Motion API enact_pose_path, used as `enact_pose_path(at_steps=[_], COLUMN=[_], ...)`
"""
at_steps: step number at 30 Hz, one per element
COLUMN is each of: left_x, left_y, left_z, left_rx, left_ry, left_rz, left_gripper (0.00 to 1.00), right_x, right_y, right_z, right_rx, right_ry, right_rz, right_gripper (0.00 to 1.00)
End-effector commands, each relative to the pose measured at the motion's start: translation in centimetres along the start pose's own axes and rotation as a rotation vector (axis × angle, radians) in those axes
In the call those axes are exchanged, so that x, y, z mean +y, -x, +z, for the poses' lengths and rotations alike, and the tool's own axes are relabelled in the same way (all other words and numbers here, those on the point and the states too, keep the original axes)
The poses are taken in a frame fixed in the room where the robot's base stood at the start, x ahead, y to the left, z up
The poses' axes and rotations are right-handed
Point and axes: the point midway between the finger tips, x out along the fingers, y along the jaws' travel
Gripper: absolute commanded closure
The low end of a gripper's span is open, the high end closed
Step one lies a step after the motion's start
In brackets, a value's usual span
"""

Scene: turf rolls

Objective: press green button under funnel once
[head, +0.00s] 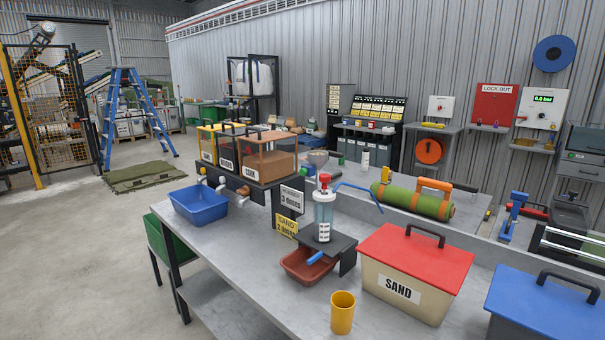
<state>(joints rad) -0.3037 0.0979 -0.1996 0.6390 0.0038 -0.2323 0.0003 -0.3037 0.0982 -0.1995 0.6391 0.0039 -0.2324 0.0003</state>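I cannot make out a green button in the head view. A small grey thing (318,158), perhaps a funnel, sits behind the bins; what is under it is hidden. A clear cylinder dispenser (323,213) with a red top stands upright on a dark stand (343,243). A blue handle (315,258) shows below the stand's top, above a red-brown tray (296,271). Neither of my grippers is in view.
The grey table holds clear-walled bins (268,158) with taps, a blue tub (197,206), a yellow cup (342,314), a red-lidded SAND box (412,275) and a blue-lidded box (545,308). A green roll (405,200) lies behind. Bare tabletop shows at front left.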

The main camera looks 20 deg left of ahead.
Motion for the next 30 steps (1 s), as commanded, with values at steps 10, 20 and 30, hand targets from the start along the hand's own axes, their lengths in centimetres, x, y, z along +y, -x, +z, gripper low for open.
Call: enact_pose_path(at_steps=[10,20,30], left_x=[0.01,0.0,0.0], left_y=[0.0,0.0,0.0], left_z=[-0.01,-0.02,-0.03], left_rx=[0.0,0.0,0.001], left_ry=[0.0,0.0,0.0], left_rz=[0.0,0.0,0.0], left_gripper=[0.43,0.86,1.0], right_x=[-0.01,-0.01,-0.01], right_y=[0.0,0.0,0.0], right_z=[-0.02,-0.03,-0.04], right_rx=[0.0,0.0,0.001], right_ry=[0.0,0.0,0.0], right_rz=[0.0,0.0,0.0], right_gripper=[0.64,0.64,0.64])
